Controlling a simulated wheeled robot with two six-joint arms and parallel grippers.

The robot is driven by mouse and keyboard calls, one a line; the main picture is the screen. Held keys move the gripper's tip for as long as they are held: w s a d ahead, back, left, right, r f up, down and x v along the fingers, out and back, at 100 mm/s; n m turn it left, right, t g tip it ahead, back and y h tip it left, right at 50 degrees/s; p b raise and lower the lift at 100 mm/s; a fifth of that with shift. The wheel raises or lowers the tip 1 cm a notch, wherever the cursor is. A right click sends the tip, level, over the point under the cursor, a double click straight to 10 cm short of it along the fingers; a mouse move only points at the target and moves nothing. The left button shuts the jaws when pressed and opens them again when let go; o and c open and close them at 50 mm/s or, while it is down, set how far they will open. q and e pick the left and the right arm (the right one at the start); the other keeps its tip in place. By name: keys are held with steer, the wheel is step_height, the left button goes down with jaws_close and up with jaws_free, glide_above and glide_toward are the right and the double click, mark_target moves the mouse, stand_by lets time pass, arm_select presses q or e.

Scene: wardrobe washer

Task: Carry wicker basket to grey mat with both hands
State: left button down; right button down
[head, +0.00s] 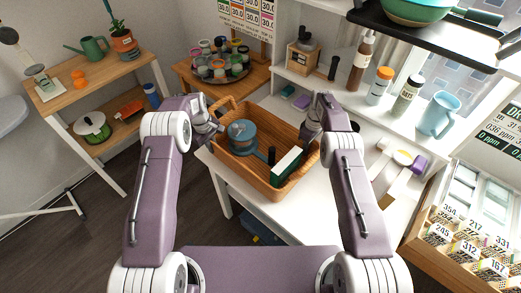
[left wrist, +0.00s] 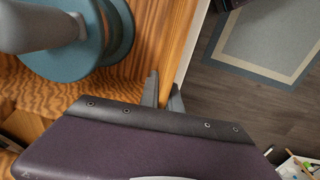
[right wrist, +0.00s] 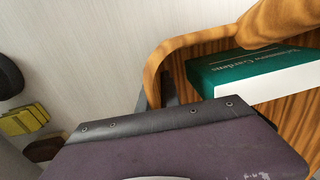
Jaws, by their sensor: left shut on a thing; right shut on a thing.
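The wicker basket (head: 236,172) is over the white table in the head view; I cannot tell whether it rests there. It holds a blue dumbbell-like object (head: 241,136) and a green-and-white book (head: 286,167). My left gripper (head: 218,127) is shut on the basket's left rim; the left wrist view shows its fingers around the wall (left wrist: 180,35). My right gripper (head: 308,135) is shut on the right side, by the looped handle (right wrist: 178,46). The grey mat (left wrist: 272,32), with beige and blue borders, lies on the floor in the left wrist view. It is out of the head view.
A white table (head: 265,222) is under the basket. A wooden side table (head: 190,76) with a tray of jars stands behind. A shelf unit with bottles and a blue jug (head: 437,114) is at right. A plant shelf (head: 95,82) stands left.

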arm_select(q)
steer(key=shift+w+r, duration=0.1)
steer(key=shift+r, duration=0.05)
arm_select(e)
steer(key=shift+w+r, duration=0.1)
steer(key=shift+r, duration=0.05)
